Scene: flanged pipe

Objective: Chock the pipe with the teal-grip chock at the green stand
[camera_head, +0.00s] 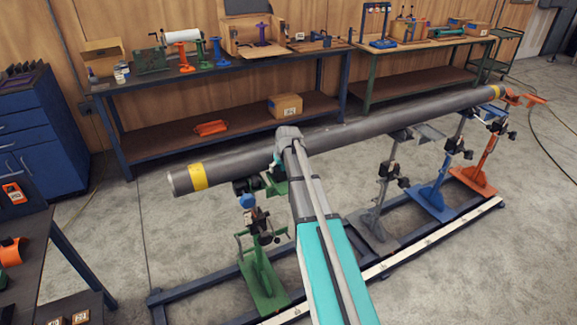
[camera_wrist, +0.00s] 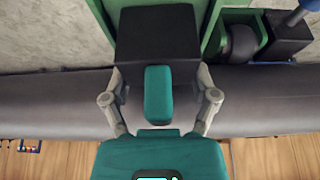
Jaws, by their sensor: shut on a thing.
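The chock has a black block body (camera_wrist: 157,42) and a teal grip (camera_wrist: 158,97). My gripper (camera_wrist: 160,86) is shut on the teal grip, one finger on each side. The grey pipe (camera_wrist: 270,95) runs across the wrist view behind the fingers. The chock body overlaps the pipe's edge in that view, over a green part of the stand (camera_wrist: 103,12); I cannot tell whether it touches the pipe. In the head view, the pipe (camera_head: 350,133) lies across several stands and the green stand (camera_head: 262,275) is near its left end. My arm hides the gripper and chock there.
Blue (camera_head: 432,203) and orange (camera_head: 478,178) stands and a grey one hold the pipe farther right, on a floor rail (camera_head: 400,262). Beside the chock are a black block (camera_wrist: 288,38) and a blue handle (camera_wrist: 302,10). Workbenches (camera_head: 215,68) line the wall behind.

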